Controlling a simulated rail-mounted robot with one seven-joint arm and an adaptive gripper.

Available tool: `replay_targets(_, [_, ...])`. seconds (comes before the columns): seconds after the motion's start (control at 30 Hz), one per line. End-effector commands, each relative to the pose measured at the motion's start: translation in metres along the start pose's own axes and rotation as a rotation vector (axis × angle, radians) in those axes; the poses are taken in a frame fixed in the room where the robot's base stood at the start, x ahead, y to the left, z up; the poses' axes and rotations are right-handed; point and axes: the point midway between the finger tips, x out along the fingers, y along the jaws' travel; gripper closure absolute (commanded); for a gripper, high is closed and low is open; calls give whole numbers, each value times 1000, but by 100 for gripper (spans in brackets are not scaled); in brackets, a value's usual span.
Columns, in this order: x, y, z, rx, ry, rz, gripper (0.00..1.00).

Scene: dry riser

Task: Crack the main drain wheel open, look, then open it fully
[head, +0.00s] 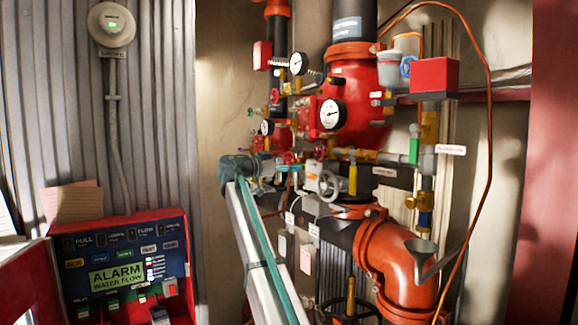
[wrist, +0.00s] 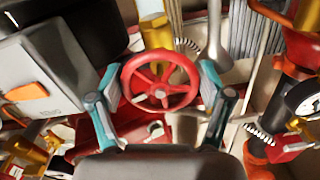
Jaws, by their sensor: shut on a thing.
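A red spoked handwheel (wrist: 159,85) sits between the teal-padded fingers of my gripper (wrist: 162,84) in the wrist view. The fingers are shut on its rim from both sides. No label shows on this wheel in that view, so I cannot tell its name. In the head view my arm reaches up to the valve cluster, and my gripper (head: 266,170) is among the small fittings left of the riser. The wheel in its grasp is partly hidden there. A grey handwheel (head: 329,186) stands to the right, free of the gripper.
A white-faced gauge (head: 331,114) is on the red valve body (head: 352,88). A grey funnel (head: 421,248) stands beside the orange elbow pipe (head: 392,262). An alarm panel (head: 122,262) reads "ALARM WATER FLOW" at lower left. Pipes and small valves crowd the gripper.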

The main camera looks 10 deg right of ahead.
Motion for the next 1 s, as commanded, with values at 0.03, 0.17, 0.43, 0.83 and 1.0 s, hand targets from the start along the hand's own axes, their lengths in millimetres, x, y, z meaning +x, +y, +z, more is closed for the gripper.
replay_targets(0.03, [0,0,1,-10,0,0,56])
replay_targets(0.17, [0,0,1,-56,0,-1,56])
replay_targets(0.43, [0,1,3,-238,1,-1,56])
replay_targets(0.83, [0,3,0,-538,1,0,56])
replay_targets(1.0, [0,3,-1,-619,1,0,56])
